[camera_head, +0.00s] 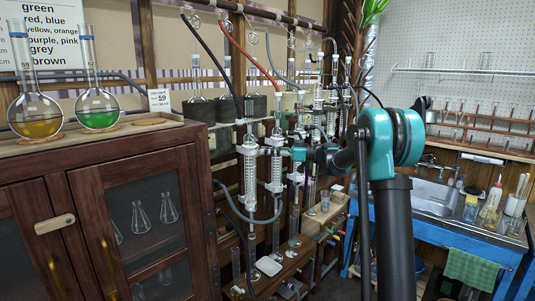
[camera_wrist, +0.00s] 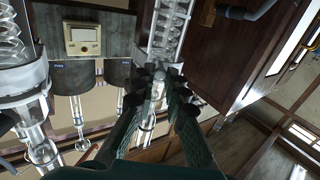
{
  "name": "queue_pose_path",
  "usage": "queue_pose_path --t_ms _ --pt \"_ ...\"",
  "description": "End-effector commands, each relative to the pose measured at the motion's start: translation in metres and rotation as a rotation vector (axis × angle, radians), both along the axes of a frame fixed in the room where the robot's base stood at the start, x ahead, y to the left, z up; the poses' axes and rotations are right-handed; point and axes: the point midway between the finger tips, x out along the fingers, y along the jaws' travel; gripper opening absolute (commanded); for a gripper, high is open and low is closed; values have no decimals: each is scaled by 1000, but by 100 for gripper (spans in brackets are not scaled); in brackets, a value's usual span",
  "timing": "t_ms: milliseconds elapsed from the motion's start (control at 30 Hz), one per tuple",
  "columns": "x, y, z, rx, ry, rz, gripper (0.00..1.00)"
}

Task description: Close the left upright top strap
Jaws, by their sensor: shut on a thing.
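The left upright condenser (camera_head: 250,178) is a clear glass tube with a coil, standing in the rig beside a second upright condenser (camera_head: 275,172). Its top strap (camera_head: 248,149) is a grey band around the upper glass; how far it is closed cannot be told. My gripper (camera_head: 295,154) is level with the tops of these condensers, at their right. In the wrist view, the dark fingertips of my gripper (camera_wrist: 160,84) are drawn in on a small grey piece at the end of a coiled condenser (camera_wrist: 166,32). The fingertips hide most of that piece, so its exact shape is unclear.
Another coiled condenser (camera_wrist: 18,60) is close at the left of the wrist view. Hoses (camera_head: 250,58) hang across the rig. A wooden cabinet (camera_head: 195,215) with flasks on top stands left; a blue sink bench (camera_head: 440,232) is at the right.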

Motion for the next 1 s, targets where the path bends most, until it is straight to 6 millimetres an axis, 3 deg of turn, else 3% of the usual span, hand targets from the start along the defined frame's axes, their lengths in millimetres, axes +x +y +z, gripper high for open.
queue_pose_path --t_ms 667,700,833,1000 --pt "7 1 0 0 0 80 0" --pt "8 1 0 0 0 80 15" --pt "7 2 0 0 0 80 31" --pt "7 2 0 0 0 81 34"
